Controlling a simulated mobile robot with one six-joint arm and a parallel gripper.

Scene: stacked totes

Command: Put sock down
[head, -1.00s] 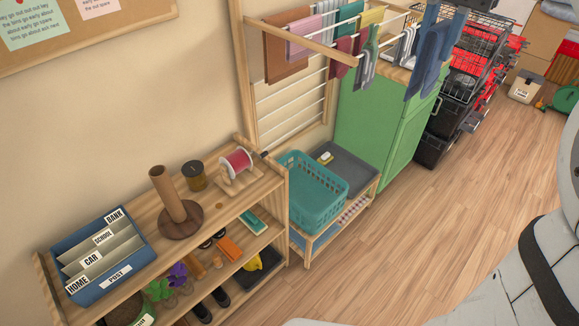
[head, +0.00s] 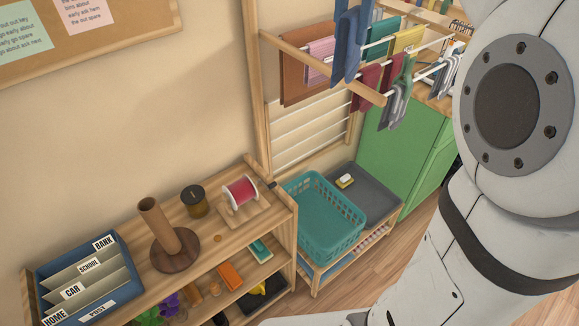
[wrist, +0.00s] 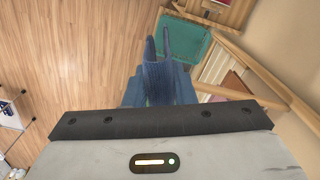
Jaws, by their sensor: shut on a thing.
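A blue sock (head: 347,48) hangs limp near the top of the head view, in front of the drying rack's hanging cloths. In the wrist view the sock (wrist: 160,82) sticks out ahead of my gripper (wrist: 160,100), which is shut on it; the sock hides the fingertips. In the head view my gripper is out of the frame above. The teal basket (head: 358,230) stands upright on a low wooden bench, lower than the sock. In the wrist view the basket (wrist: 198,36) appears just beyond the sock's end. I see no cloth in the basket.
The wooden drying rack (head: 318,68) juts from the wall with several cloths on its rods. A grey tray (head: 377,190) with a sponge or soap lies beside the basket. A shelf (head: 225,228) with a letter sorter and spool stands left. A green cabinet (head: 400,150) is behind.

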